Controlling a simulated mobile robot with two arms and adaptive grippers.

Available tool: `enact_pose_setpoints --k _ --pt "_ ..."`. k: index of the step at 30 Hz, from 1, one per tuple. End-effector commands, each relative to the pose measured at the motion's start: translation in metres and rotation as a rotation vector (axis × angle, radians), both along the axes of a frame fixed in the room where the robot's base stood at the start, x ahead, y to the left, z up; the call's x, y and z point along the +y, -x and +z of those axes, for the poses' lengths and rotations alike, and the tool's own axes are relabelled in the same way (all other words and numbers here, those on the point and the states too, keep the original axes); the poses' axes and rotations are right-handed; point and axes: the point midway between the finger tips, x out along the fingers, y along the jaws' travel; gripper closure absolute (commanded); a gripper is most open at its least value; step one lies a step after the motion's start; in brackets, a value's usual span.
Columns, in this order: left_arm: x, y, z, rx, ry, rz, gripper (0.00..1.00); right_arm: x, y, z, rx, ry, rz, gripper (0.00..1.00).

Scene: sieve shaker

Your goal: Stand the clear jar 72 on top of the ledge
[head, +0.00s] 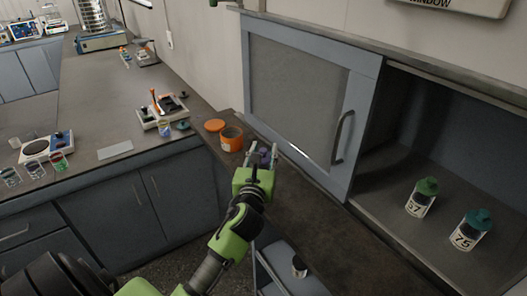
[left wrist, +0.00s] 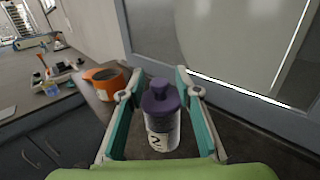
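The clear jar with a purple lid (left wrist: 161,118) stands upright on a dark surface in the left wrist view; its label shows a "2", and the rest of the number is turned away. My left gripper (left wrist: 162,112) is open around it, with a gap between each teal finger and the jar. In the head view my left gripper (head: 263,156) largely hides the jar, whose purple lid (head: 266,150) shows between the fingers. The dark narrow ledge (head: 345,240) runs below the cabinet front. My right gripper is not in view.
A cabinet with a sliding door (head: 298,95) rises behind. Jar 57 (head: 421,199) and jar 75 (head: 469,231) stand inside its open right part. The ledge's right stretch is clear.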

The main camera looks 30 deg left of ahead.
Motion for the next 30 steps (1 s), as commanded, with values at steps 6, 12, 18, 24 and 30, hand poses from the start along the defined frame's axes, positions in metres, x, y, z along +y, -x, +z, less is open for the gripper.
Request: enact_pose_setpoints --k 6,12,18,24,30 --pt "-0.003 0.007 0.001 0.001 0.000 0.000 0.69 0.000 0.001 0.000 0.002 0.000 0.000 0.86" --pt "-0.019 0.043 0.000 0.003 -0.001 -0.001 0.69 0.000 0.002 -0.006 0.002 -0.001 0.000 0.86" --pt "-0.037 0.081 0.000 0.001 0.002 -0.001 0.69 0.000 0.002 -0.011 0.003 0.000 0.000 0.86" --pt "-0.047 0.104 0.002 0.000 -0.001 0.001 0.69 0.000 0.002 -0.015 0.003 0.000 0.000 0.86" --pt "-0.050 0.110 0.003 0.000 0.000 0.001 0.69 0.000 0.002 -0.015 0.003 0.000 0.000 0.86"
